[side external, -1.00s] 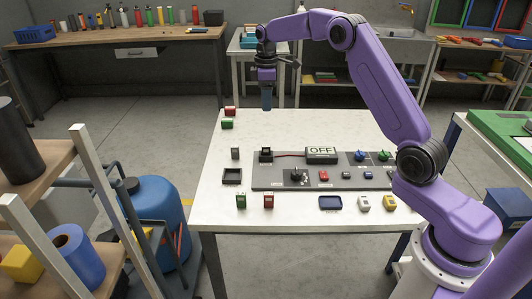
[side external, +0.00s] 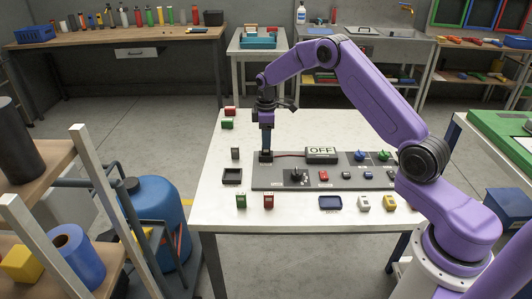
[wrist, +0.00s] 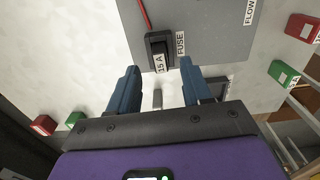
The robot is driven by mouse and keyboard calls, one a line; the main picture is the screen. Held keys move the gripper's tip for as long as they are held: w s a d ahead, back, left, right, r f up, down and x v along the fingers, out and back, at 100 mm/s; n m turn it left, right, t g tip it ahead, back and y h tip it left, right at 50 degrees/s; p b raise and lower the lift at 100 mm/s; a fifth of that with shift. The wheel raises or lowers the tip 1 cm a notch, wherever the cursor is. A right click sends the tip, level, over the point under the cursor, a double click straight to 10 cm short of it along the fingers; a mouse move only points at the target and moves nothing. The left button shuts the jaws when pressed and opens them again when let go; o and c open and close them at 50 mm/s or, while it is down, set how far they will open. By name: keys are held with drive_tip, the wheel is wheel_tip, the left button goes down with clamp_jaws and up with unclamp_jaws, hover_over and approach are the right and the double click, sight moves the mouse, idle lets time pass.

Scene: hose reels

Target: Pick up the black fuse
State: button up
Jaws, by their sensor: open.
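The black fuse (wrist: 157,45), with a white "15 A" label, sits in its holder beside the "FUSE" lettering on the grey panel. In the side external view the black fuse and holder (side external: 265,157) are at the panel's left end, partly covered by my fingers. My gripper (side external: 266,148) points down right over the fuse. In the wrist view my gripper (wrist: 159,68) is open, with its blue fingers apart and the fuse just beyond the gap between their tips. Contact cannot be made out.
A dark grey block (side external: 235,153) stands left of the holder, near a black open tray (side external: 231,176). Red (side external: 230,111) and green (side external: 227,125) blocks lie behind. A red wire runs to the "OFF" display (side external: 321,155). A green block (side external: 241,201) stands in front.

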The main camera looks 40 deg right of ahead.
sight(266, 152)
drive_tip(key=shift+f, duration=1.6)
clamp_jaws()
drive_tip(key=shift+r, duration=0.2)
